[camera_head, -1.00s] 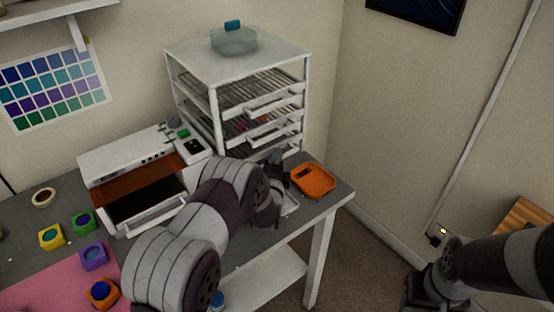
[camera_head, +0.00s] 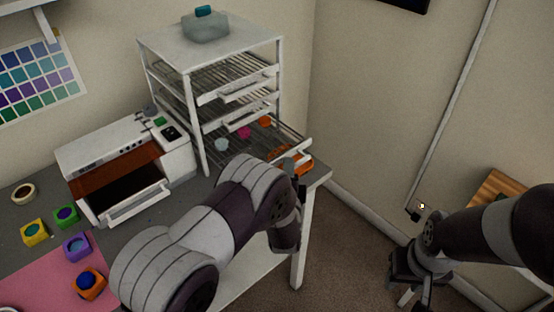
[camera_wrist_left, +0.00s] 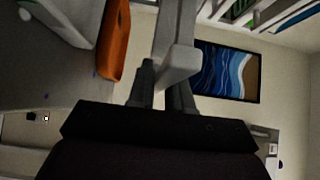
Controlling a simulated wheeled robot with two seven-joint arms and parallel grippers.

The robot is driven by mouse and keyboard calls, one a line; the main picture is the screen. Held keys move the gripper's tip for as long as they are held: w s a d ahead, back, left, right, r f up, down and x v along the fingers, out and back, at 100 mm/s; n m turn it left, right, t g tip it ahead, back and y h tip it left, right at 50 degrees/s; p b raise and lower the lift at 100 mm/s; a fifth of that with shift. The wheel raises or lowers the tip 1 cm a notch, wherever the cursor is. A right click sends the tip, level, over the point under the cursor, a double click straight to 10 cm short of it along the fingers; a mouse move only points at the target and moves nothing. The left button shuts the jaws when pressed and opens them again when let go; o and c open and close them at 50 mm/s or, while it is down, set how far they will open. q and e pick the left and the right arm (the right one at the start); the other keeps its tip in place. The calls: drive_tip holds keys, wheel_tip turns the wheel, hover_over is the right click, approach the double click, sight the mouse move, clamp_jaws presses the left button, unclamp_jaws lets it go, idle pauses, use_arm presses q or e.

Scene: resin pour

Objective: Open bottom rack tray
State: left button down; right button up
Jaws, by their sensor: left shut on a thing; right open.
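The white wire rack (camera_head: 202,125) stands at the back of the table. Its bottom tray (camera_head: 268,131) is slid out toward the front right, with small light blue, pink and orange pieces on its wires. My left gripper (camera_wrist_left: 164,85) is shut on the white handle (camera_wrist_left: 180,66) of this tray, shown in the left wrist view. In the head view my own forearm partly covers the tray's front and the left fingers. My right gripper (camera_head: 413,292) is open and empty at the lower right, away from the rack.
An orange dish (camera_head: 301,167) lies on the table under the pulled-out tray. A white machine (camera_head: 110,140) with an open front drawer stands left of the rack. Several coloured moulds (camera_head: 77,247) sit at the left. A lidded container (camera_head: 205,28) rests on the rack top.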

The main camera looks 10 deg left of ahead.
use_arm(q)
drive_tip(key=shift+s+d, duration=0.55)
drive_tip(key=shift+d, duration=0.1)
drive_tip(key=c, duration=1.1)
unclamp_jaws()
drive_tip(key=s, duration=0.4)
drive_tip(key=s+d+b, duration=0.1)
drive_tip(key=s, duration=0.7)
drive_tip(key=shift+s+d, duration=0.25)
drive_tip(key=shift+s, duration=0.05)
